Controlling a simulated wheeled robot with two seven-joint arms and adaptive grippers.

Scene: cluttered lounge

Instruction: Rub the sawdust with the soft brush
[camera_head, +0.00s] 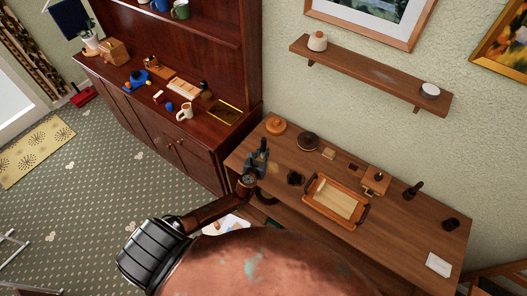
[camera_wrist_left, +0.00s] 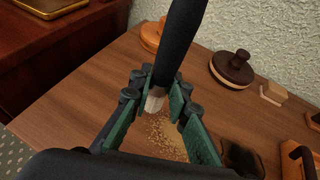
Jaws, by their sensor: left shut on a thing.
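The soft brush (camera_wrist_left: 180,42) has a thick black handle and a short pale bristle tip, seen in the left wrist view. My left gripper (camera_wrist_left: 155,92) is shut on it, and the brush leans with its bristles down. In the head view my left gripper (camera_head: 258,160) is over the left end of the wooden table. The sawdust (camera_wrist_left: 165,138) is a scatter of tan grains on the tabletop, just below the bristles. I cannot tell whether the bristles touch it. My right gripper is not in view.
On the table (camera_head: 405,221) are an orange round box (camera_head: 276,125), a dark round lidded thing (camera_head: 307,141), a dark lump (camera_head: 294,178), a tray (camera_head: 362,213), a wooden box (camera_head: 376,181) and black items at the right. A dark red cabinet (camera_head: 205,165) stands close on the left.

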